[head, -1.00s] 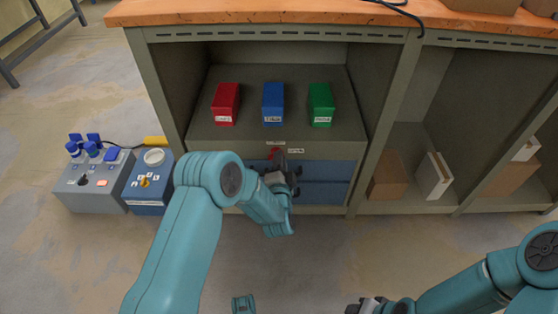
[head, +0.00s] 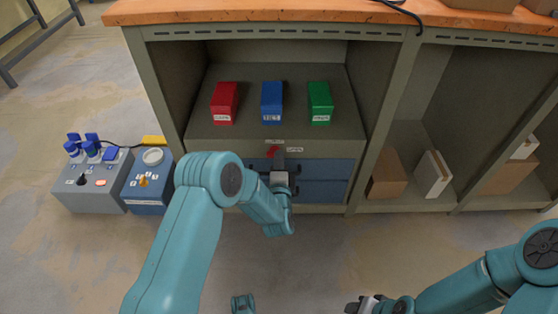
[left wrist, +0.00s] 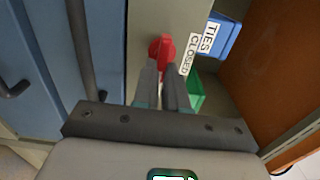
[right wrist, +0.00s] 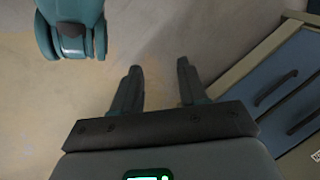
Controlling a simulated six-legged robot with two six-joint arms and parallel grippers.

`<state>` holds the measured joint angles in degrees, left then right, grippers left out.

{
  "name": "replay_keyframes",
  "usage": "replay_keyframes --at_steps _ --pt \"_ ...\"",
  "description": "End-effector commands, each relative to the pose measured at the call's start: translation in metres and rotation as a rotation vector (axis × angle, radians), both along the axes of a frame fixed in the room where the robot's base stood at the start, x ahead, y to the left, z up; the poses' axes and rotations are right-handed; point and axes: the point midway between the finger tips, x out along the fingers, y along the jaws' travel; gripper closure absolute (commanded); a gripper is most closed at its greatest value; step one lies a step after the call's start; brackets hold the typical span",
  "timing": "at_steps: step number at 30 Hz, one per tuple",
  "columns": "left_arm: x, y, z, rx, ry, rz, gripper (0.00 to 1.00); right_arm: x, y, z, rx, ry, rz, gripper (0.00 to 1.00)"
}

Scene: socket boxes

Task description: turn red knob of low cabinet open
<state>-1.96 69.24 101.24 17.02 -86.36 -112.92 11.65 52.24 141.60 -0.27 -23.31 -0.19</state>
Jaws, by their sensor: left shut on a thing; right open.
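The red knob (head: 272,151) sits on the grey strip of the low cabinet (head: 230,150), above the blue drawers. In the left wrist view the red knob (left wrist: 161,48) is at the fingertips, beside a label reading "CLOSED". My left gripper (head: 277,160) is at the knob, and its fingers (left wrist: 161,68) are shut on it. The fingers hide part of the knob, and its exact angle is hard to tell. My right gripper (right wrist: 158,68) is open and empty over bare floor, away from the cabinet; part of it shows at the bottom of the head view (head: 358,305).
Red (head: 224,103), blue (head: 272,103) and green (head: 320,103) boxes stand on the shelf above the knob. Blue drawers (head: 325,180) with dark handles are below it. Grey (head: 92,190) and blue (head: 148,185) control boxes stand on the floor at left.

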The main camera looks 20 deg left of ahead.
Motion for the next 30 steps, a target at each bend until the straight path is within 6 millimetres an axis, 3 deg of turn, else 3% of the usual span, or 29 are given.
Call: replay_keyframes --at_steps 8,9,11,22,26,30 --pt "-0.001 0.0 -0.001 0.003 0.005 0.0 1.0 0.0 0.0 0.0 0.0 0.0 0.0 0.57" --pt "-0.001 0.0 -0.001 0.003 0.005 0.0 0.79 0.0 0.0 0.0 0.0 0.0 0.0 0.57" --pt "-0.001 0.0 -0.001 0.003 0.004 0.0 0.63 0.0 0.0 0.0 0.0 0.0 0.0 0.57" --pt "-0.006 -0.002 0.0 0.001 0.004 -0.001 0.63 -0.001 0.0 0.004 0.001 0.005 0.001 0.57" --pt "-0.027 -0.008 0.002 0.002 0.008 -0.004 0.63 -0.007 0.001 0.014 0.004 0.023 0.003 0.57" --pt "-0.063 -0.019 0.003 0.002 0.01 -0.005 0.63 -0.016 0.003 0.027 0.01 0.053 0.006 0.57"
